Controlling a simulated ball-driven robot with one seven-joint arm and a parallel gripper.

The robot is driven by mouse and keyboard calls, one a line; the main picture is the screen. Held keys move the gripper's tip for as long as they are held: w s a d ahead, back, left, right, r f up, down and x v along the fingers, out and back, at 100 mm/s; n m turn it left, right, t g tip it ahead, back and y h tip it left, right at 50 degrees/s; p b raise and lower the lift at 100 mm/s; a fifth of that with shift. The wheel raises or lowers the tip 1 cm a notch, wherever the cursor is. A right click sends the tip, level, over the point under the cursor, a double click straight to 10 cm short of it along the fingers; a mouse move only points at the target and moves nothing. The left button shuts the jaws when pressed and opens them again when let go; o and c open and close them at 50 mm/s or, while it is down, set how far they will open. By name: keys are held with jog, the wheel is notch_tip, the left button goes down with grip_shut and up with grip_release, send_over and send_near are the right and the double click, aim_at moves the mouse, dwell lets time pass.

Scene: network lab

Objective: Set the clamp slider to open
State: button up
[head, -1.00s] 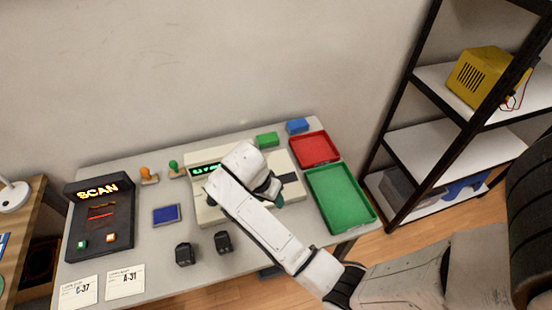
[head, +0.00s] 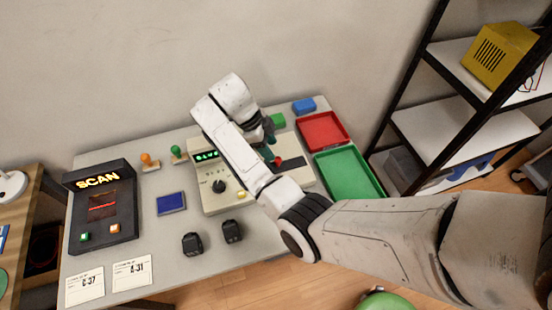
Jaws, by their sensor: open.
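A cream device (head: 212,201) stands on the grey table, with a green lit display (head: 206,156), a black knob (head: 218,186) and a small yellow button (head: 241,195). On its right half a red part (head: 277,161), possibly the clamp slider, shows beside my arm. I cannot read its position. A dark slot (head: 293,163) lies to its right. My gripper (head: 269,138) is over the back right of the device, close to the red part, and open. I cannot tell whether they touch. My arm hides the device's middle.
A red tray (head: 323,131) and a green tray (head: 346,174) lie right of the device. A scan station (head: 100,207) stands left. Two black blocks (head: 192,243) (head: 232,231), a blue pad (head: 171,203), stamps (head: 150,162) and cards (head: 85,287) lie around. A shelf rack (head: 440,130) stands right.

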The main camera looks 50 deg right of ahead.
aim_at(277, 159)
jog(key=shift+x, duration=2.7)
jog(key=shift+c, duration=0.3)
grip_shut()
